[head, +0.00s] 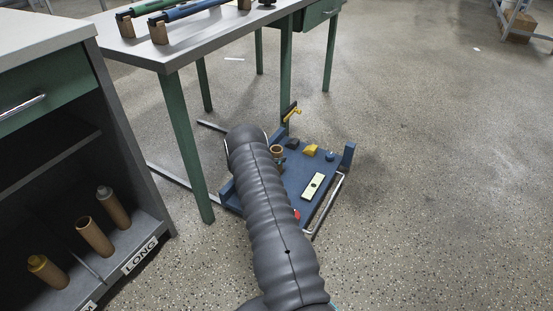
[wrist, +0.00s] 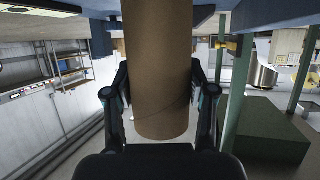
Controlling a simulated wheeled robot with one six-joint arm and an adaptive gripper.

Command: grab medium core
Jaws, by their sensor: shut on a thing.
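A brown cardboard core (wrist: 158,50) fills the middle of the wrist view, its near end pointing down in the picture. My gripper (wrist: 160,98) is shut on it, with one dark finger on each side. In the head view my grey arm hides the gripper. A small brown ring-like end (head: 276,150) shows beside the arm, but I cannot tell if it is the held core. Several brown cores stand on the low shelf at the left: one with a yellowish top (head: 46,270), an open one (head: 94,237) and one with a grey top (head: 113,208).
The shelf carries a LONG label (head: 140,255) and a partly cut-off one ending in M. A grey table (head: 215,40) on green legs stands behind, with green and blue rolls on it. A blue platform (head: 325,165) lies around my arm. Open floor (head: 430,180) spreads right.

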